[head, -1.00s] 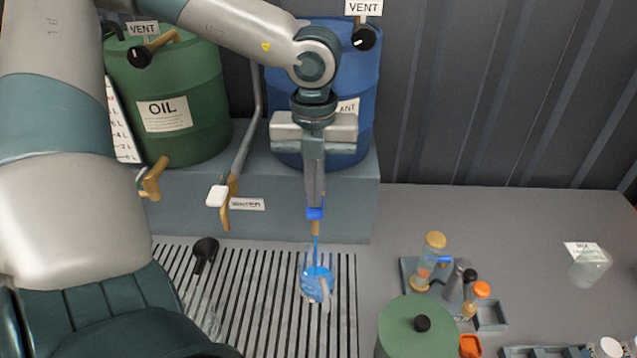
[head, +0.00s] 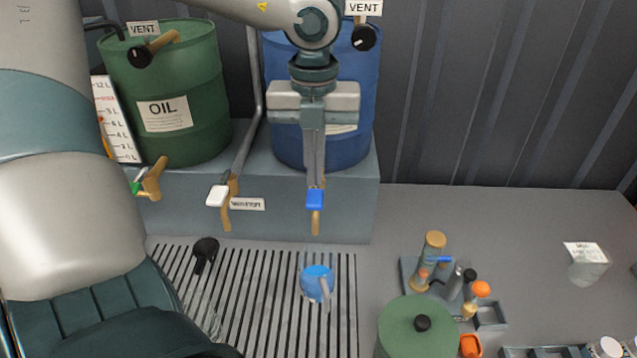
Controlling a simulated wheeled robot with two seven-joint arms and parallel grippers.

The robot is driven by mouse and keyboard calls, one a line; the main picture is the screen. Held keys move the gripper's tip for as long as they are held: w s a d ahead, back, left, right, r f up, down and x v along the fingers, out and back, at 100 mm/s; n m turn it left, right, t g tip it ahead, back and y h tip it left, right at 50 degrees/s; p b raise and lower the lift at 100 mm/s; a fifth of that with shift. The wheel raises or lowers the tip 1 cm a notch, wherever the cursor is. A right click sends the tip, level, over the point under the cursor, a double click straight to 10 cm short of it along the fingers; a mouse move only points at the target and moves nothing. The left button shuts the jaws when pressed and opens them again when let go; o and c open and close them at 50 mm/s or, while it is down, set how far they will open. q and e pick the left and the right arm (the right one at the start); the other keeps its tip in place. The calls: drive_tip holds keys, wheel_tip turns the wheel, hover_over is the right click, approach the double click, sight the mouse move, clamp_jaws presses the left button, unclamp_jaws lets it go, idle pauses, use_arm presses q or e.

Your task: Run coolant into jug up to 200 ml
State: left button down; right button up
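The coolant drum (head: 290,110) is blue and stands on the grey ledge, partly hidden by my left arm. Its tap has a blue lever (head: 315,200) and a brass spout (head: 315,222). My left gripper (head: 314,183) points down with its fingers together at the lever; it looks shut, with the fingertips at or just above the lever. The jug (head: 316,285) stands on the slatted drain below the spout with blue coolant in it. No stream shows between spout and jug. Its level marks are too small to read. My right gripper is not in view.
A green oil drum (head: 165,90) with its tap (head: 152,180) and the white-levered water tap (head: 217,196) are left. A black funnel-like object (head: 205,252) lies on the drain (head: 260,320). A green lidded can (head: 418,330) and a tray of small items stand right.

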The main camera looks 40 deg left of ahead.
use_arm(q)
drive_tip(key=r, duration=0.1)
drive_tip(key=s+d+r, duration=0.2)
drive_tip(key=r, duration=0.1)
drive_tip(key=shift+s, duration=0.15)
idle(0.6)
drive_tip(key=shift+r, duration=0.1)
idle(0.4)
